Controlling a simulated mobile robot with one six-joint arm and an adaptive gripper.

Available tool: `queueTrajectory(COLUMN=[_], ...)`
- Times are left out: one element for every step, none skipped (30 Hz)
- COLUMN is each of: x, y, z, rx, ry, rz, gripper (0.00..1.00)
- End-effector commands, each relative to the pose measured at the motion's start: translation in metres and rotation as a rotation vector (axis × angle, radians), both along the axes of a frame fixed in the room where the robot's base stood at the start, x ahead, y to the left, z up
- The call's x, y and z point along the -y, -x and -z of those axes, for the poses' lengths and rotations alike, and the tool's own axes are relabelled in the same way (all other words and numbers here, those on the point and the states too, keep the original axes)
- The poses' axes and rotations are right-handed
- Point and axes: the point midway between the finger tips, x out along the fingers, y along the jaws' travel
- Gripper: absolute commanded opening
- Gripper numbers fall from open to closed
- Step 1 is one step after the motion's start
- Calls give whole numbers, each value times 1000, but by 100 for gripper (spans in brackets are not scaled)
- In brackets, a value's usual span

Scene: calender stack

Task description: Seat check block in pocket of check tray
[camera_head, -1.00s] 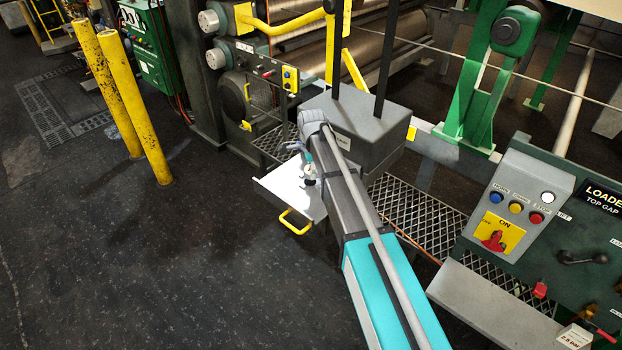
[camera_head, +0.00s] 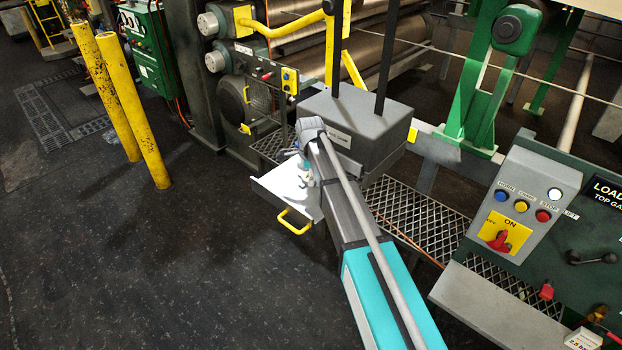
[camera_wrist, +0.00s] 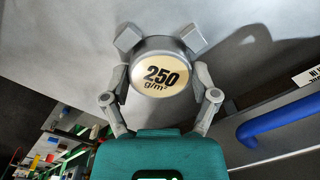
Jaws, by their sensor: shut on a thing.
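In the wrist view my gripper (camera_wrist: 160,42) is shut on a round grey block with a cream face marked "250 g/m²" (camera_wrist: 162,78), which I take as the check block. A finger lies on each side of it. In the head view the check tray (camera_head: 268,186) is a pale, flat pull-out tray with a yellow handle. My gripper (camera_head: 305,170) is over its right part, mostly hidden by my arm. The block is not clear there. I cannot make out the pocket, or whether the block touches the tray.
A large grey box (camera_head: 352,128) overhangs close behind the tray. Metal grating (camera_head: 410,215) lies to the right, with a control panel (camera_head: 515,210) beyond. Two yellow posts (camera_head: 135,120) stand at left. The dark floor before the tray is clear. A blue bar (camera_wrist: 285,115) shows in the wrist view.

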Motion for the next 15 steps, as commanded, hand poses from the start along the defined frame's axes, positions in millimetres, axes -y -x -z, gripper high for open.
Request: queueTrajectory(x=[0, 0, 0, 0, 0, 0, 0, 0, 0, 0, -1, -1, -1, -1, -1], y=[0, 0, 0, 0, 0, 0, 0, 0, 0, 0, 0, 0, 0, 0, 0], z=[0, -1, -1, -1, -1, 0, 0, 1, 2, 3, 3, 2, 2, 2, 2], rx=[0, 0, 0, 0, 0, 0, 0, 0, 0, 0, 0, 0, 0, 0, 0], ry=[0, 0, 0, 0, 0, 0, 0, 0, 0, 0, 0, 0, 0, 0, 0], rz=[0, 0, 0, 0, 0, 0, -1, -1, -1, -1, -1, -1, -1, -1, -1], gripper=[20, 20, 20, 20, 20, 20, 20, 20, 20, 20, 79, 86, 92, 97, 100])
